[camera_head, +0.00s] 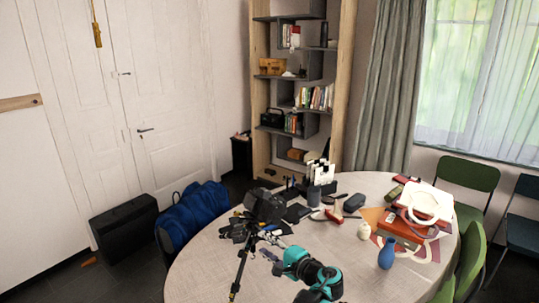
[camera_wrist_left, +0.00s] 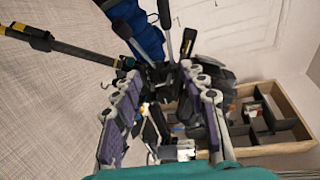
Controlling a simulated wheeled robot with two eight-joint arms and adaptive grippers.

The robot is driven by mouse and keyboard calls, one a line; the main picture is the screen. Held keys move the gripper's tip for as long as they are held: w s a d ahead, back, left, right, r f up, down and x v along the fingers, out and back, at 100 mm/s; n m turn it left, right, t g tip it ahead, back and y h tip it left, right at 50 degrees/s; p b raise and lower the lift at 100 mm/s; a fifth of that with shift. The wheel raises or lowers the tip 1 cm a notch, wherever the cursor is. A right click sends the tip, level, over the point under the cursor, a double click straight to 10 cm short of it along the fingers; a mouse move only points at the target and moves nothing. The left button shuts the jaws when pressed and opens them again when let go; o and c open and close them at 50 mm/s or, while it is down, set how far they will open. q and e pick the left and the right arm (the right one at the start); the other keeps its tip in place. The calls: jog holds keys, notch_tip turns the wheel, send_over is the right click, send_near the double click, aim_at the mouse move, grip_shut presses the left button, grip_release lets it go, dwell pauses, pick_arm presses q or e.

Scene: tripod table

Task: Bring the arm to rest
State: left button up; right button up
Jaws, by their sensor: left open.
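My left gripper (camera_head: 268,242) reaches in over the front of the round table (camera_head: 205,268), behind my teal arm. Its jaws are open; in the left wrist view the two fingers (camera_wrist_left: 163,85) stand apart with purple pads. A black tripod (camera_head: 239,272) stands at the table, with a dark camera-like device (camera_head: 265,205) near its top, close to the gripper. In the left wrist view the tripod's legs (camera_wrist_left: 65,47) spread just beyond the fingertips. I cannot tell whether gripper and tripod touch. My right gripper is not in view.
The table holds a blue vase (camera_head: 386,253), a small cream vase (camera_head: 364,231), a red box (camera_head: 401,231) and dark items. A blue bag (camera_head: 192,215) and black case (camera_head: 124,229) stand left. Green chairs (camera_head: 467,180) stand right. The tabletop's front left is bare.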

pick_arm(q)
jog(key=s+a+r+n+g+h, duration=0.2)
jog(key=s+a+n+g+h, duration=0.3)
jog(key=s+a, duration=1.1)
jog(key=s+a+f+n+h, duration=0.1)
jog(key=s+f+n+h, duration=0.1)
jog(key=s, duration=0.6)
jog(key=s+f+n+h, duration=0.3)
jog(key=s+n, duration=0.1)
jog(key=s, duration=0.5)
jog(key=shift+s+a+f+h, duration=0.25)
jog(key=shift+a+f+h, duration=0.05)
jog(key=shift+a, duration=0.1)
